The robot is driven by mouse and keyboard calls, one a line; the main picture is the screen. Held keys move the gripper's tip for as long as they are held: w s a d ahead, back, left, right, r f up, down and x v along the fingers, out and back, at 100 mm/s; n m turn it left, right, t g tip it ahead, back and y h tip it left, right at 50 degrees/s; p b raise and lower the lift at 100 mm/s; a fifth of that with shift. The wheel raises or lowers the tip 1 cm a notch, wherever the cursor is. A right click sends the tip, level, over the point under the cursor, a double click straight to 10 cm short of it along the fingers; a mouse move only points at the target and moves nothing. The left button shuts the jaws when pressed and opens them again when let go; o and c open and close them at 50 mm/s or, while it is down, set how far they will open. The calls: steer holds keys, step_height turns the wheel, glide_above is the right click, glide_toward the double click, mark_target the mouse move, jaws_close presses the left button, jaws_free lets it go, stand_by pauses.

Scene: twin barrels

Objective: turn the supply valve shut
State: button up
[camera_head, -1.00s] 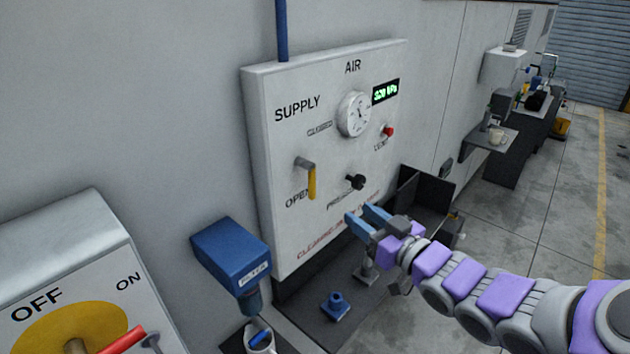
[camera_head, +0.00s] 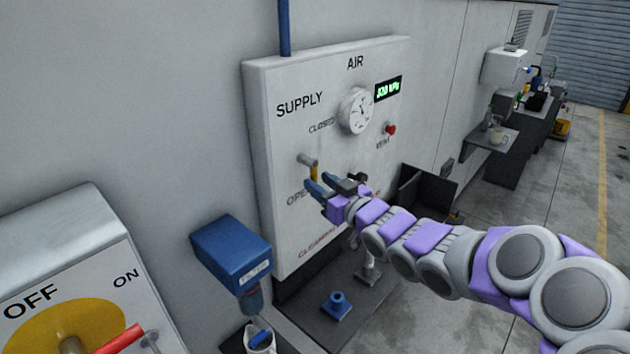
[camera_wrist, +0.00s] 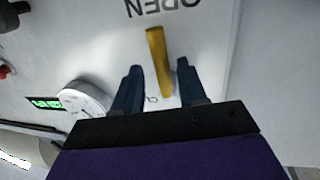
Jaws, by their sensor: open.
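The supply valve is a yellow lever (camera_head: 315,172) on a grey stem, on the white air panel (camera_head: 345,90). In the head view it hangs down toward the OPEN label, its lower part hidden by my gripper. My gripper (camera_head: 318,187) is open at the lever, with blue fingers. In the wrist view the view is upside down, and the yellow lever (camera_wrist: 158,60) stands between and beyond the two open fingers of my gripper (camera_wrist: 155,82). I cannot tell whether either finger touches it. The CLOSED label (camera_head: 322,126) is above the lever.
A pressure gauge (camera_head: 358,111), a green display (camera_head: 388,89) and a red vent button (camera_head: 391,129) are on the panel. A dark knob (camera_head: 357,178) sits close to my gripper on the right. A blue filter box (camera_head: 232,250) is at lower left. A dark shelf (camera_head: 300,302) is below.

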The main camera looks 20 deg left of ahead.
mark_target(314, 180)
steer(key=x, duration=0.3)
steer(key=shift+a+f, duration=0.2)
steer(key=shift+a, duration=0.05)
steer(key=shift+d+r, duration=0.15)
steer(key=shift+d, duration=0.2)
steer(key=shift+c, duration=0.2)
steer(key=shift+s+a, duration=0.1)
steer(key=shift+a, duration=0.05)
jaws_close()
